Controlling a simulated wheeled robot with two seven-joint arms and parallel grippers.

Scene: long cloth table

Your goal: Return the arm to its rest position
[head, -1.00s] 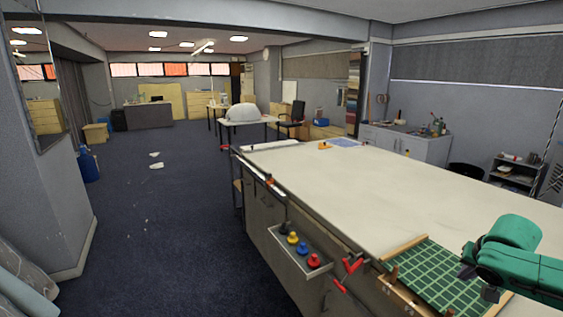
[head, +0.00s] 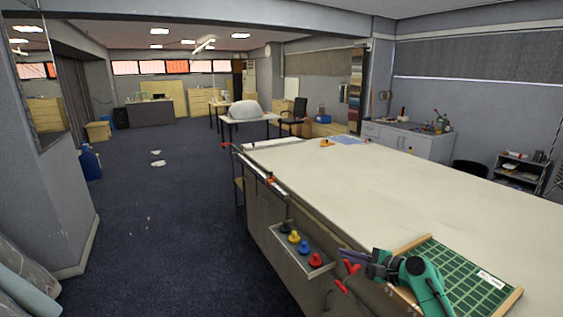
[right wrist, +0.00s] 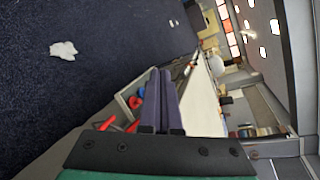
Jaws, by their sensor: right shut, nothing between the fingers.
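My right gripper (head: 354,261) is on the green arm at the lower right of the head view. It is shut and empty, in front of the long table's (head: 400,200) near edge, to the left of the green gridded board (head: 470,280). In the right wrist view its two dark fingers (right wrist: 162,100) lie close together with nothing between them, pointing along the table's side. My left gripper is not in view.
A tray (head: 300,254) with several coloured knobs hangs on the table's side, left of the right gripper. Red clamps (head: 341,286) sit at the near edge, close to the gripper. The tabletop's middle is clear, and open floor (head: 170,220) lies to the left.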

